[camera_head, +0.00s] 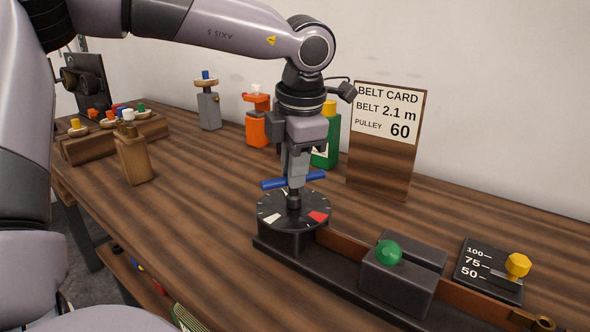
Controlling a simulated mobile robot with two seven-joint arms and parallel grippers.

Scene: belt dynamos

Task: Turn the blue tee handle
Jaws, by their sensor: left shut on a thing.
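The blue tee handle (274,184) stands on top of a round black dial (268,212) with white marks and a red wedge. My left gripper (294,182) comes down from above and is shut on the tee handle's bar near its middle. The bar sticks out on both sides of the fingers, and its middle is hidden by them. The dial sits at the left end of a long dark base, with a brown belt (342,243) running off it to the right. My right gripper is not in view.
Behind are a belt card (386,113) and orange (257,122), green and grey bottles. A wooden bottle (132,156) stands left. Bare table lies between.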

